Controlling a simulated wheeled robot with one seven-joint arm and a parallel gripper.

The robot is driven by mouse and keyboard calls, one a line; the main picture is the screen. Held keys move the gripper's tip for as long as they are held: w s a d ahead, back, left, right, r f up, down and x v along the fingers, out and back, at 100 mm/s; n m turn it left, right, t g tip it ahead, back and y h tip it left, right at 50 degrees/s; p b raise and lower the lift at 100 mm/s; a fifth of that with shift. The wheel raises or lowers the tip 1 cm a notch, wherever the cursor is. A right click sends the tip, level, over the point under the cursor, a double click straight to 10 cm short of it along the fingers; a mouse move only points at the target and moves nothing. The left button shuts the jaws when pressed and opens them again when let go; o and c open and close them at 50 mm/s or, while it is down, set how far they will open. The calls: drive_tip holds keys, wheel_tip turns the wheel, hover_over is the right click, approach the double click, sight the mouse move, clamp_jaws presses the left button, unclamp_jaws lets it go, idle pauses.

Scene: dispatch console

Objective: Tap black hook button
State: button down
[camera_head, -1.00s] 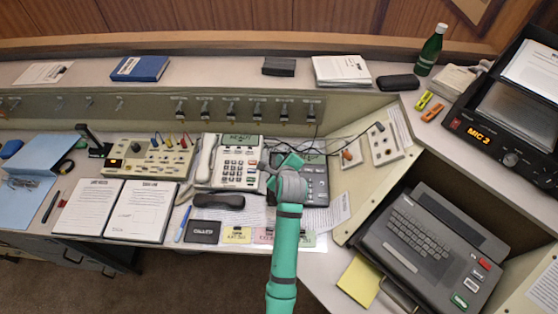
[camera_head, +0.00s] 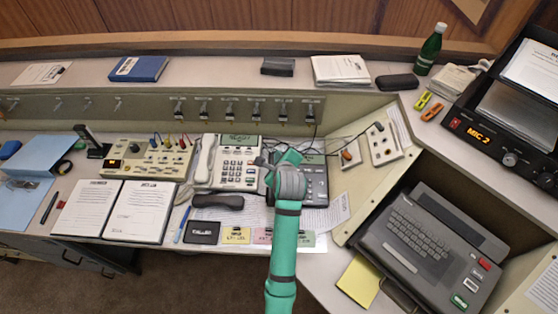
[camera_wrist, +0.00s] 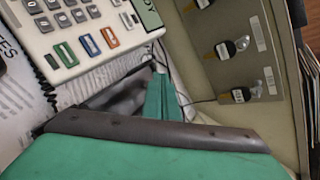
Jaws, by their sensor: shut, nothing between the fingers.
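A dark desk phone (camera_head: 315,182) with a keypad lies right of the white phone, partly covered by my arm. Its left side, where a black hook button might be, is hidden behind my wrist, and I cannot make the button out. A dark handset (camera_head: 218,202) lies on the desk to the left, off any cradle. My gripper (camera_wrist: 161,72) is shut and empty. Its green fingers show in the wrist view beside the white phone (camera_wrist: 78,28), over papers and a cable. I cannot tell whether they touch anything.
The white phone, with its handset on its left side, stands just left of my arm. A beige panel with a row of plugs (camera_head: 230,108) rises behind. Loose dark cables run near my gripper. A grey keyboard terminal (camera_head: 430,240) stands to the right.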

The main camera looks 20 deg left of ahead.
drive_tip(key=shift+s+d+r, duration=0.1)
drive_tip(key=shift+s+r, duration=0.1)
drive_tip(key=shift+r, duration=0.7)
drive_tip(key=shift+s+r, duration=0.15)
drive_tip(key=shift+r, duration=0.75)
